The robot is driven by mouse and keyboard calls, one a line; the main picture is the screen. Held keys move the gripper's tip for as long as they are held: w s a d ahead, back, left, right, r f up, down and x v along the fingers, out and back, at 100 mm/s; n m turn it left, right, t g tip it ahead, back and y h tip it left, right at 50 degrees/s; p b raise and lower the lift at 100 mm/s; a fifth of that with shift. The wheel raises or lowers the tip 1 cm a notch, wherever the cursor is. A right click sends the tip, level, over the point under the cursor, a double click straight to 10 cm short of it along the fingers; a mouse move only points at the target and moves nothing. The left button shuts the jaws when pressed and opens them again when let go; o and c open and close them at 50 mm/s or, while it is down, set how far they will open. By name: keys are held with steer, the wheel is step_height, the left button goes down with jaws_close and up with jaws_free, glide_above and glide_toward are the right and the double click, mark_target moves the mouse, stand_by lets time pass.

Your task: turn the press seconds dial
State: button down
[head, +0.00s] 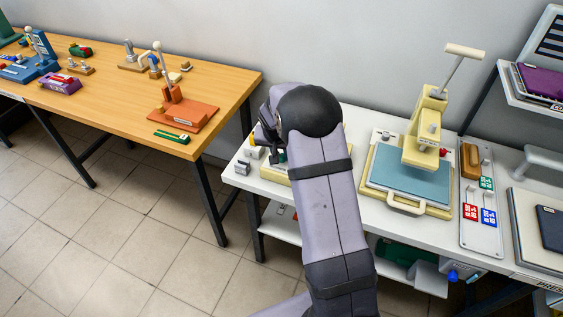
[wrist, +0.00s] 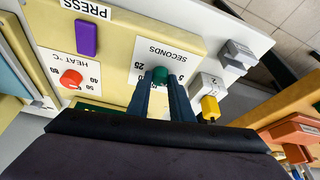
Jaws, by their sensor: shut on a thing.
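The seconds dial (wrist: 160,75) is a small green knob on a white plate marked SECONDS, on a cream control panel (wrist: 122,62). The lettering is upside down in the wrist view. My gripper (wrist: 160,88) has its two dark fingers on either side of the dial and is shut on it. The dial's pointer is too small to make out, and some of the scale is hidden by the fingers. In the head view my arm hides the dial and most of the cream panel (head: 274,174).
Beside the dial are a red HEAT dial (wrist: 71,79), a purple button (wrist: 86,38) and a yellow-tipped part (wrist: 210,108). The cream press (head: 428,135) with its blue plate stands to the right on the white table. A wooden table (head: 120,80) with several fixtures is at left.

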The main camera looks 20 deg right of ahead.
mark_target(277, 168)
steer(key=shift+a+f+m+h+b, duration=0.1)
steer(key=shift+m+h+b, duration=0.2)
steer(key=shift+m+b, duration=0.9)
steer(key=shift+g+b, duration=0.3)
steer(key=c, duration=1.6)
jaws_free()
steer(key=shift+b+v, duration=0.8)
steer(key=shift+v, duration=2.95)
steer(key=shift+n, duration=0.4)
